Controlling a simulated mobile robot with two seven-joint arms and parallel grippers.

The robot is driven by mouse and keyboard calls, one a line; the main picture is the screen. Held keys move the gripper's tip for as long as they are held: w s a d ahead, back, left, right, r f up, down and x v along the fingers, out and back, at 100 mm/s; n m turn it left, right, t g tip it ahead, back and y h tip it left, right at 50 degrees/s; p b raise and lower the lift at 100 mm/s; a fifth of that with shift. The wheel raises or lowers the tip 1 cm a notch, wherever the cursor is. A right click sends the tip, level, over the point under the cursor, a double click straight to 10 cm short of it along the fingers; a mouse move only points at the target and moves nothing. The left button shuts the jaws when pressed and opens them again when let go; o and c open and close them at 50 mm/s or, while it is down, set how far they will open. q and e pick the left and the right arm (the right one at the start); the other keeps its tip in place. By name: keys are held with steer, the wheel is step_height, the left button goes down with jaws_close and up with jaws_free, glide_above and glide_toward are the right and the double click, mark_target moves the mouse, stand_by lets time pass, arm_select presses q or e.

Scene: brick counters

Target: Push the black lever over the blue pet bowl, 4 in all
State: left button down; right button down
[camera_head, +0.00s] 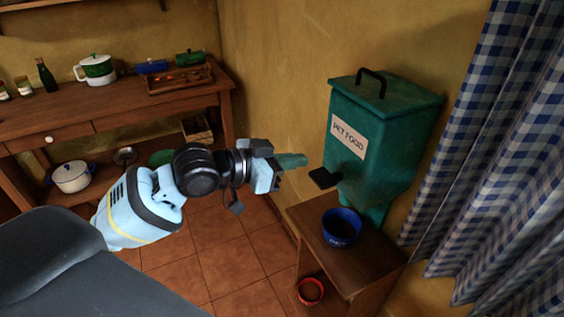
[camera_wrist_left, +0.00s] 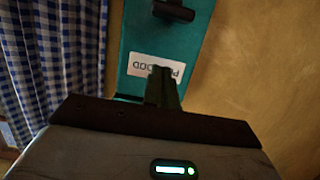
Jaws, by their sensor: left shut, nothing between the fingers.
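A green pet food dispenser (camera_head: 378,150) with a "PET FOOD" label stands on a wooden stand at the right of the head view. Its black lever (camera_head: 325,178) sticks out from the front, above and a little left of the blue pet bowl (camera_head: 341,227). Something dark lies in the bowl. My left gripper (camera_head: 300,161) is shut and empty, left of the lever and slightly higher, apart from it. In the left wrist view the gripper's fingers (camera_wrist_left: 163,88) point toward the dispenser (camera_wrist_left: 150,38), seen upside down; the lever is not clear there. My right gripper is not in view.
The wooden stand (camera_head: 318,243) holds the bowl. A checked curtain (camera_head: 500,150) hangs close on the right. A wooden counter (camera_head: 120,110) with pots and bottles is at the back left. Tiled floor (camera_head: 225,265) is open between.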

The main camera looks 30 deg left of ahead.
mark_target(315, 174)
arm_select(q)
steer(key=w+d+f, duration=0.1)
steer(key=w+f, duration=0.1)
steer(key=w+d+f, duration=0.2)
steer(key=shift+w+d+f, duration=0.15)
steer(key=shift+w, duration=0.05)
steer(key=shift+f, duration=0.5)
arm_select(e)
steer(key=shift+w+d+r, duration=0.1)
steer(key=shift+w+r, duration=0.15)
arm_select(q)
steer(key=shift+f, duration=0.1)
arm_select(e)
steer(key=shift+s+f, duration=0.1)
